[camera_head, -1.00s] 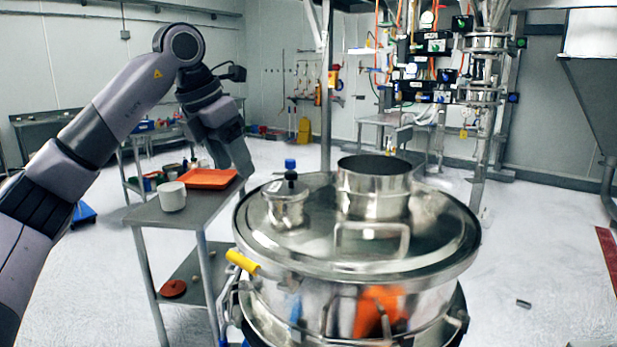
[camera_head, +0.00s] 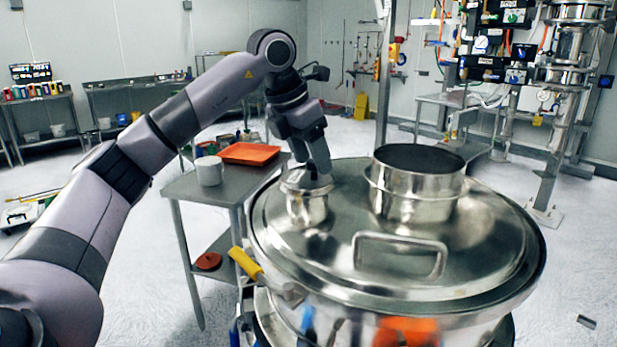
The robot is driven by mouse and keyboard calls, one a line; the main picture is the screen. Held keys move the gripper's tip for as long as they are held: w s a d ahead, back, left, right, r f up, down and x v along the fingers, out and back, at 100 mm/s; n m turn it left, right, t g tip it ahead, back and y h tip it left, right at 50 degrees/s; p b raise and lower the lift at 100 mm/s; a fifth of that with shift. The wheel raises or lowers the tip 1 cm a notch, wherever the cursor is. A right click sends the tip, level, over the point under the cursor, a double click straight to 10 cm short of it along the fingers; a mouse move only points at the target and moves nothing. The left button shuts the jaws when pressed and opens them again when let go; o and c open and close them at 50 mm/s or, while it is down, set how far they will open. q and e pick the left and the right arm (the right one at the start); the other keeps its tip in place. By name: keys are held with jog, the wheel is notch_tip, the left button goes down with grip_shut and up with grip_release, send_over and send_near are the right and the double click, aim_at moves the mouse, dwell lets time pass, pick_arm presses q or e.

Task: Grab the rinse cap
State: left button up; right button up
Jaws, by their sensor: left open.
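The rinse cap, which I take to be the small steel lidded cap (camera_head: 306,206), stands upright on the left part of the round sifter lid (camera_head: 330,252). My left gripper (camera_head: 318,174) reaches down from above with its fingers at the top of this cap. The gripper is open. Its fingers hide the cap's top knob, and I cannot tell whether they touch it. My right gripper is not in view.
A wide open steel collar (camera_head: 415,205) rises from the lid right of the cap, with a lid handle (camera_head: 400,257) in front. A side table (camera_head: 190,187) at left holds an orange tray (camera_head: 249,153) and a white cup (camera_head: 209,171). A yellow-handled clamp (camera_head: 245,263) sticks out at the sifter's left.

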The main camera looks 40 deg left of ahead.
pick_arm(q)
jog(key=shift+x, duration=0.85)
grip_shut()
jog(key=shift+r, duration=0.2)
